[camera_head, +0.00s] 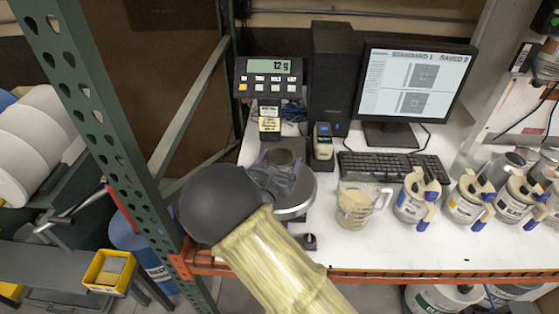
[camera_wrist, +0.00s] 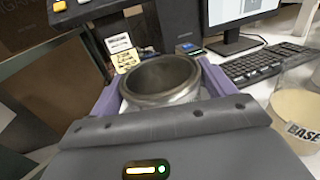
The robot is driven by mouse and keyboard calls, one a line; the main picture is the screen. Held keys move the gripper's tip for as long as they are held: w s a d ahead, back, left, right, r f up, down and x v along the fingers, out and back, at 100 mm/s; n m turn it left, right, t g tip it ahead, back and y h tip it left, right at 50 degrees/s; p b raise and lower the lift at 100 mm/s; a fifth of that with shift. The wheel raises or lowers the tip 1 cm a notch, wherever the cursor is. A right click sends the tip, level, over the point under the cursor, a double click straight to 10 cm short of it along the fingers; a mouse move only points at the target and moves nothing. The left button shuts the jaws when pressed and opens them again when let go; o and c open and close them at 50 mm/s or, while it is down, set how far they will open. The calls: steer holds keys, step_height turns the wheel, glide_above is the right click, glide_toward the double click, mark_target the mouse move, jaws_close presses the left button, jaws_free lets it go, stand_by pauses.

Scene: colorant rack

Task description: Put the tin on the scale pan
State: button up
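The tin (camera_wrist: 160,80) is a small, round, open-topped metal can. It is upright between the two purple fingers of my gripper (camera_wrist: 160,95), which lie close against its sides in the wrist view. In the head view my gripper (camera_head: 279,168) is over the scale pan (camera_head: 297,207), and the tin's dark rim (camera_head: 284,157) shows between the fingers. The pan is a round metal plate, partly covered by my gripper and arm. I cannot tell whether the tin's base touches the pan. The scale display (camera_head: 269,66) reads 12 g.
A beaker of beige liquid (camera_head: 356,207) stands right of the pan, with several labelled cans (camera_head: 415,199) beyond. A keyboard (camera_head: 394,168) and monitor (camera_head: 415,82) are behind. A green rack post (camera_head: 110,135) rises at left.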

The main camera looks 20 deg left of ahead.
steer(key=shift+o, duration=1.3)
steer(key=shift+a, duration=0.1)
steer(key=shift+r, duration=0.15)
steer(key=shift+s, duration=0.2)
steer(key=s+b, duration=0.3)
steer(key=s, duration=0.8)
steer(key=shift+s+a, duration=0.15)
steer(key=shift+s, duration=0.15)
steer(key=shift+w, duration=0.1)
